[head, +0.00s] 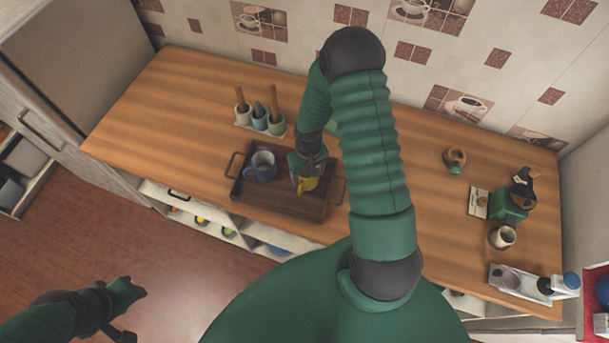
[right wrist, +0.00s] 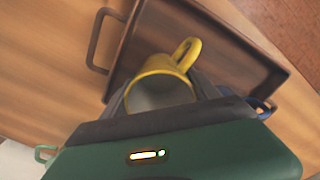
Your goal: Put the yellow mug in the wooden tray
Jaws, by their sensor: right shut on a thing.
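The yellow mug (head: 308,184) is at the right part of the wooden tray (head: 290,204) in the head view, partly hidden by my right gripper (head: 306,172). In the right wrist view the yellow mug (right wrist: 163,84) shows its rim, pale inside and handle. My right gripper (right wrist: 165,100) is shut on it, with the tray (right wrist: 222,42) behind and below. I cannot tell whether the mug touches the tray floor. My left gripper (head: 132,314) is at the lower left, away from the counter; its fingers are too unclear to read.
A blue mug (head: 262,167) stands in the tray's left part. A holder with several utensil pots (head: 260,121) stands behind the tray. The counter's left part (head: 150,110) is clear.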

